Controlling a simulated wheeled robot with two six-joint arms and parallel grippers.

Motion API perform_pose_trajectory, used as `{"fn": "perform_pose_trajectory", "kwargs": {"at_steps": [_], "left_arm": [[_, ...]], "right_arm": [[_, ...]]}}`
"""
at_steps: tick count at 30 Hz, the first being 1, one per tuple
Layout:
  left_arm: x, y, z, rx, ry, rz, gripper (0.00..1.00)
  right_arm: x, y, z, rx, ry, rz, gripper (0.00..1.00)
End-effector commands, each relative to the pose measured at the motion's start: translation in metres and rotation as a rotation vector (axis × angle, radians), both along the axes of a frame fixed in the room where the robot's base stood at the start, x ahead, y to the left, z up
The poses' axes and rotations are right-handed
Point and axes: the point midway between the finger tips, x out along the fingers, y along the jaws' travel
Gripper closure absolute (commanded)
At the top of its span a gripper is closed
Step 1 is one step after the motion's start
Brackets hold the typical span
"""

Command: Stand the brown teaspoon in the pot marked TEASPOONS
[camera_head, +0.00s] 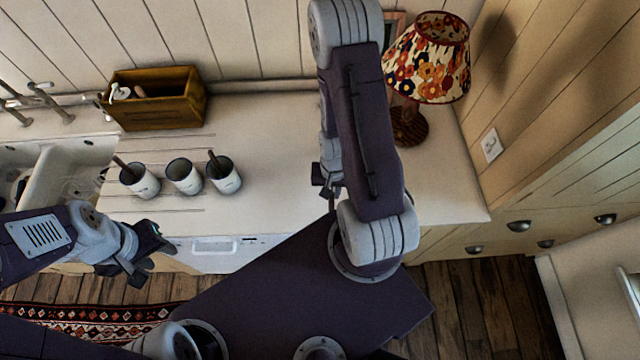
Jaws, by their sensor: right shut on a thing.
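Three white pots with dark rims stand in a row on the worktop: a left pot (141,183), a middle pot (185,179) and a right pot (226,179). Brown handles stick up from the left and right pots; the middle one looks empty. Their markings are too small to read. My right gripper (327,187) is over the worktop, right of the pots, partly hidden by my own arm. It is shut on a thin thing, barely visible below the fingers, that I take for the brown teaspoon. My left gripper (158,262) is open and empty, in front of the worktop's edge.
A wooden box (160,112) with utensils stands at the back left. A sink (66,170) and tap (42,100) are at far left. A lamp with a flowered shade (430,58) stands at the back right. The worktop (268,150) is clear between the right pot and my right gripper.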

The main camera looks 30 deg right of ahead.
Motion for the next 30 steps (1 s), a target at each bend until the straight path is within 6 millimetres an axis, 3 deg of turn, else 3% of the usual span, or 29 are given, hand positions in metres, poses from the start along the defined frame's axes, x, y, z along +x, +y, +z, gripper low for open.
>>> {"fn": "perform_pose_trajectory", "kwargs": {"at_steps": [1, 6, 15, 19, 22, 30], "left_arm": [[0.0, 0.0, 0.026, 0.0, -0.001, 0.0, 0.6], [0.0, 0.0, 0.051, 0.0, -0.001, 0.0, 0.6], [0.0, 0.0, 0.057, 0.0, 0.0, 0.0, 0.6], [0.0, 0.0, 0.038, 0.0, 0.0, 0.0, 0.6], [0.0, 0.0, 0.01, 0.0, 0.0, 0.0, 0.6], [0.0, 0.0, -0.069, 0.0, 0.0, 0.0, 0.6]], "right_arm": [[-0.004, -0.001, 0.016, 0.003, 0.007, -0.002, 1.0], [-0.013, -0.005, 0.017, 0.002, 0.003, -0.001, 1.0], [-0.017, -0.007, 0.011, 0.0, -0.001, 0.003, 1.0], [-0.012, -0.004, -0.006, 0.0, -0.004, 0.026, 1.0], [0.008, -0.002, -0.025, -0.003, -0.009, 0.068, 1.0], [0.1, 0.015, -0.055, -0.003, -0.012, 0.226, 1.0]]}}
